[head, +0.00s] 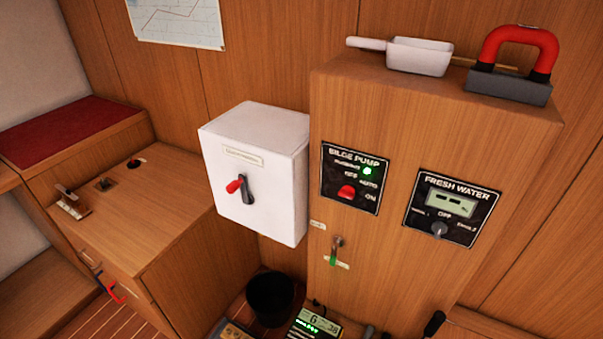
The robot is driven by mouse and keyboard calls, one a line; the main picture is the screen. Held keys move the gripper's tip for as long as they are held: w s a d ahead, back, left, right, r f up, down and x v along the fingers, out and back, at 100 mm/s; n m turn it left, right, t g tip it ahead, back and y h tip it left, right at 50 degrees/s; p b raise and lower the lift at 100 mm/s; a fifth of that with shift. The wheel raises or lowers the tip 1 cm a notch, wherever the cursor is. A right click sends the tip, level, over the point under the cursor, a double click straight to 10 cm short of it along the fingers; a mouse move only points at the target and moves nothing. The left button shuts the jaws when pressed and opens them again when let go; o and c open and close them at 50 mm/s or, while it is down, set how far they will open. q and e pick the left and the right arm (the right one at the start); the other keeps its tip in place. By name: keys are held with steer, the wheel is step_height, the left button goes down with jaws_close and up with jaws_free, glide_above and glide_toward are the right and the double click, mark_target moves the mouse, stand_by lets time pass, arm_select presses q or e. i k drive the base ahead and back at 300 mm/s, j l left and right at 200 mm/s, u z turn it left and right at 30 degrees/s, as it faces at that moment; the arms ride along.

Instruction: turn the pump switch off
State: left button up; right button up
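The bilge pump panel (354,181) is a black plate on the front of the wooden cabinet, right of the white box. Its red switch knob (346,192) sits low on the plate, among small labels that include OFF and ON. Which label the knob points to is too small to tell. A green lamp (367,170) glows at the panel's upper right. Neither of my grippers shows in the head view.
A white box (254,172) with a red-tipped lever juts out left of the panel. Right of it is the fresh water panel (451,210). A white scoop (418,56) and a red-handled block (510,83) sit on top. A black bin (271,299) stands below.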

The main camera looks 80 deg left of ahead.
mark_target(348, 191)
steer(key=u, duration=1.8)
